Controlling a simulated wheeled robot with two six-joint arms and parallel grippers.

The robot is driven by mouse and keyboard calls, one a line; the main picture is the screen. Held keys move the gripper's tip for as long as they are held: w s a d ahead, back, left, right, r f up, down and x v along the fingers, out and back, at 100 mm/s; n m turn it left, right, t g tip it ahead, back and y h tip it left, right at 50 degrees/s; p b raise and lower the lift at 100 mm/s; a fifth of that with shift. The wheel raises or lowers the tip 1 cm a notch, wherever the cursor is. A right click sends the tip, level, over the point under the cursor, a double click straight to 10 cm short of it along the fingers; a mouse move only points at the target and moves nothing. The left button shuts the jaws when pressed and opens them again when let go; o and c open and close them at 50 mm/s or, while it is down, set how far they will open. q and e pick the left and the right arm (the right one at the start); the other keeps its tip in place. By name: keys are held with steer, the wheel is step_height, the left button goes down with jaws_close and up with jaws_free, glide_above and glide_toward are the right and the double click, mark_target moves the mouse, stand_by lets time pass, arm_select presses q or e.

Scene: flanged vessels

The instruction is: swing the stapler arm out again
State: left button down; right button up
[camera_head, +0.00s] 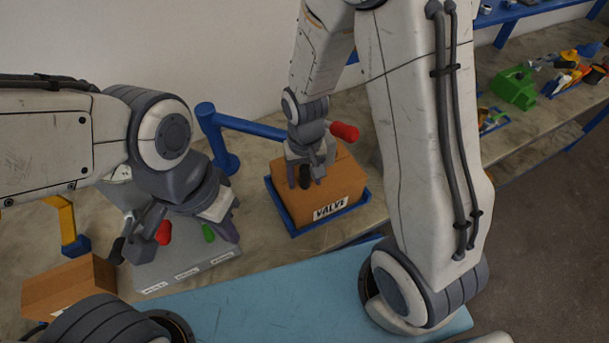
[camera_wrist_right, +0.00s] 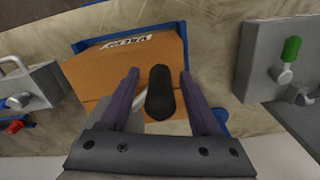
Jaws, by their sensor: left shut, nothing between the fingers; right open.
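A blue post (camera_head: 208,125) carries a blue horizontal arm (camera_head: 255,127), which I take to be the stapler arm. It reaches right toward the carton (camera_head: 335,183), and my right gripper hides its far end. A red grip (camera_head: 344,132) sticks out right of that gripper. My right gripper (camera_head: 308,177) is open above the carton. A black handle (camera_wrist_right: 160,92) lies between its fingers in the right wrist view; I cannot tell whether they touch it. My left gripper (camera_head: 232,232) is shut and empty over the grey panel (camera_head: 188,272).
The carton, labelled VALVE, sits in a blue tray (camera_head: 318,226). The grey panel has red (camera_head: 164,233) and green (camera_head: 208,233) handles. Another carton (camera_head: 68,286) and a yellow arm (camera_head: 62,220) stand at left. Green and other parts (camera_head: 513,88) lie far right.

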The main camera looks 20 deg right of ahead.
jaws_close()
stand_by(1.4)
